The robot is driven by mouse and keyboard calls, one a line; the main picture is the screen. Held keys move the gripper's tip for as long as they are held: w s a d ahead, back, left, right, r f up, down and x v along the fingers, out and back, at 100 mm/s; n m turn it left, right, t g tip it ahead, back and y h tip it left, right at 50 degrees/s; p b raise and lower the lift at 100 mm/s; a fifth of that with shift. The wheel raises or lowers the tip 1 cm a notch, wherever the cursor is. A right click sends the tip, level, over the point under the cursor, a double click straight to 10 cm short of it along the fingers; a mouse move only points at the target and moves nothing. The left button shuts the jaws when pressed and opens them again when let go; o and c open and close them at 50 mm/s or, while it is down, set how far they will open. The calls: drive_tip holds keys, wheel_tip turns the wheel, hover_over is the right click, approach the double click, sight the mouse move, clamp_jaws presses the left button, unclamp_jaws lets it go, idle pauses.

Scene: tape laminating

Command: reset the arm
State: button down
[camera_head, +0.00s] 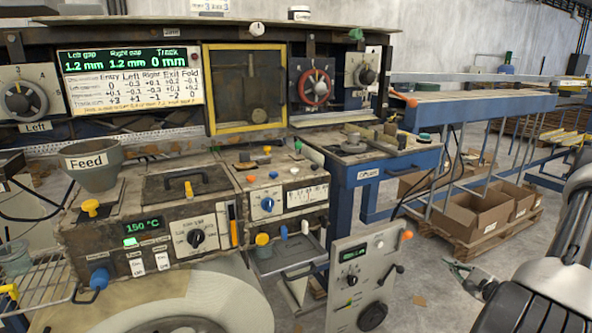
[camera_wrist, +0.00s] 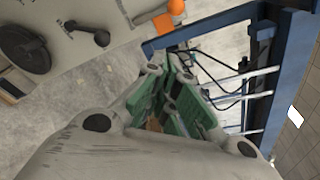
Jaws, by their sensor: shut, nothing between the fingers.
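My gripper (camera_head: 468,280) is at the lower right of the head view, at the end of my dark and grey arm. Its fingers are shut and hold nothing. In the wrist view the gripper (camera_wrist: 165,100) shows its green finger pads close together in the middle of the picture. It is in open air, apart from the machine. The grey control box (camera_head: 367,275), with a green display and an orange knob, stands to its left in the head view.
The laminating machine (camera_head: 150,225) with the Feed funnel (camera_head: 92,165) fills the left. A blue workbench (camera_head: 372,170) stands behind the control box. A blue conveyor frame (camera_head: 480,105) and cardboard boxes (camera_head: 478,215) are at the right. Bare floor lies around the gripper.

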drive_tip(key=s+a+f+g+y, duration=0.2)
drive_tip(key=s+a+y, duration=0.1)
drive_tip(key=s+a, duration=0.25)
drive_tip(key=s+a+r+n+g+y, duration=0.4)
drive_tip(key=s+a+r+n+g, duration=0.45)
drive_tip(key=s+r+g, duration=0.4)
drive_tip(key=s+r+n+g+h, duration=0.1)
drive_tip(key=s+r+n+h, duration=0.25)
drive_tip(key=r, duration=0.35)
drive_tip(key=s+r+n+g+h, duration=0.25)
drive_tip(key=r+n+h, duration=0.25)
drive_tip(key=r, duration=0.3)
drive_tip(key=s+a+r+n+t+h, duration=0.1)
drive_tip(key=a+r+n+t, duration=0.4)
drive_tip(key=r, duration=0.6)
drive_tip(key=shift+s+a+r+n+t+h, duration=0.2)
drive_tip(key=shift+n+t+h, duration=0.2)
drive_tip(key=shift+t+h, duration=0.4)
